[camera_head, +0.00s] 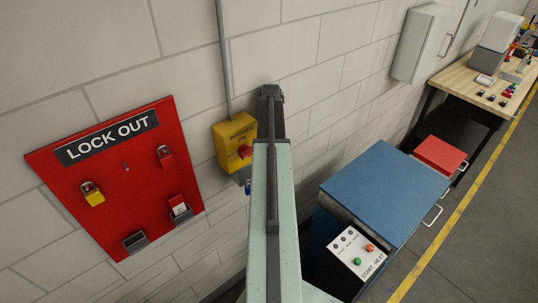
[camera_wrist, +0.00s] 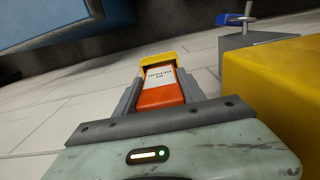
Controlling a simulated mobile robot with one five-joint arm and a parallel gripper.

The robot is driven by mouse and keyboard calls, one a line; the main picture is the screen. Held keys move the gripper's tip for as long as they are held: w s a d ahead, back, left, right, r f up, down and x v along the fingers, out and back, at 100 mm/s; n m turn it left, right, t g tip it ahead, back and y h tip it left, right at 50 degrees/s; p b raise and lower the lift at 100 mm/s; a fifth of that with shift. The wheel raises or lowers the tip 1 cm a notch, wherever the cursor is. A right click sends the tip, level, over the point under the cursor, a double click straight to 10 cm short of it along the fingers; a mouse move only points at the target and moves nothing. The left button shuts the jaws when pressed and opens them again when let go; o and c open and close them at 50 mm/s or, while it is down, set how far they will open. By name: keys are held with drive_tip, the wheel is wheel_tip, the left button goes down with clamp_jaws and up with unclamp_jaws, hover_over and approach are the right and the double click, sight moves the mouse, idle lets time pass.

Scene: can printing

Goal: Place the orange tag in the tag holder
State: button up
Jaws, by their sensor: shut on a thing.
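In the wrist view my gripper (camera_wrist: 158,92) is shut on the orange tag (camera_wrist: 160,94). The tag has a white label with dark print and a yellow far end. In the head view my arm hides the gripper and the tag. On the red lock out board (camera_head: 75,220) at the left, a grey holder (camera_head: 135,243) at the bottom looks empty. A second grey holder (camera_head: 188,217) has a red and white piece in it. I cannot tell which of them is the tag holder.
A yellow box (camera_head: 232,133) with a red button is on the wall beside my arm; it fills the right of the wrist view (camera_wrist: 285,85). A blue piece (camera_wrist: 236,19) is by a grey bracket there. A blue cabinet (camera_head: 385,190) stands at the right.

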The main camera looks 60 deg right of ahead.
wheel_tip(320, 180, down, 4)
drive_tip(key=b, duration=0.3)
drive_tip(key=shift+w+d+f+b, duration=0.1)
drive_tip(key=shift+w+b, duration=0.05)
drive_tip(key=shift+b, duration=0.15)
drive_tip(key=shift+r, duration=0.25)
drive_tip(key=shift+f, duration=0.2)
drive_tip(key=o, duration=1.5)
wheel_tip(320, 180, up, 8)
drive_tip(key=p, duration=0.8)
drive_tip(key=shift+r, duration=0.1)
